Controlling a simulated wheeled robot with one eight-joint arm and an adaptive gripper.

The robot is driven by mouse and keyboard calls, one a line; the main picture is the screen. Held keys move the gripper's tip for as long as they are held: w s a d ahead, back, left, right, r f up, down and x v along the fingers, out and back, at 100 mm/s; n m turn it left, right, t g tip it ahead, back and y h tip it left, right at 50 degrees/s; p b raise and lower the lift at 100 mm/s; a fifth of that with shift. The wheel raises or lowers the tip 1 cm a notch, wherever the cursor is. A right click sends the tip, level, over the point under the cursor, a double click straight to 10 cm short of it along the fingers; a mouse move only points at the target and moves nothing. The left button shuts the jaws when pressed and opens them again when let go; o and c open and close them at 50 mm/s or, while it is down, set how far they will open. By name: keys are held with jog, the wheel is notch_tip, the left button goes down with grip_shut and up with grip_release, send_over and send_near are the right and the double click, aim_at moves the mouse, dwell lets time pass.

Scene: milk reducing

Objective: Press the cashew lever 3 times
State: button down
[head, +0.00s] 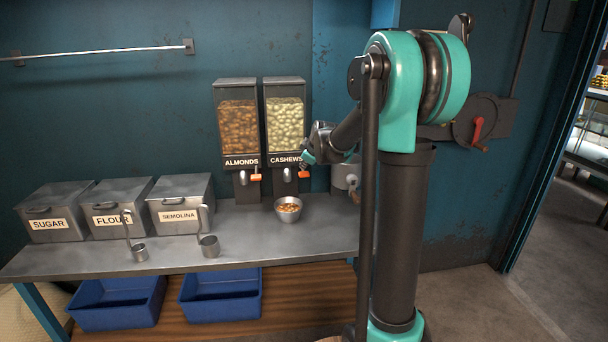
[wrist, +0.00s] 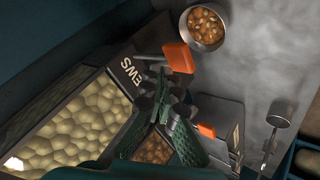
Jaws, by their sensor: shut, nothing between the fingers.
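The cashew dispenser (head: 284,120) stands at the back wall, filled with pale nuts and labelled CASHEWS. Its orange lever (head: 304,174) sticks out to the right below the label; the lever also shows in the wrist view (wrist: 180,57). My gripper (head: 307,158) is just above and beside that lever. In the wrist view my gripper (wrist: 168,88) is shut and empty, its fingertips close to the lever. I cannot tell whether they touch it. A metal bowl (head: 288,217) holding some brown nuts sits on the counter in front of the cashew dispenser; it also shows in the wrist view (wrist: 192,32).
The almond dispenser (head: 238,125) with its own orange lever (head: 256,177) stands close on the left. Metal bins for sugar (head: 60,203), flour (head: 121,195) and semolina (head: 181,188) and two scoops are further left. A metal container (head: 345,175) is on the right.

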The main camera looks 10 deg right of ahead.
jog(key=shift+r, duration=0.1)
jog(key=shift+r, duration=2.4)
jog(key=shift+r, duration=0.1)
notch_tip(320, 180, up, 4)
jog(key=shift+f, duration=0.2)
jog(key=shift+f, duration=0.15)
jog(key=shift+f, duration=4.25)
jog(key=shift+f, duration=0.4)
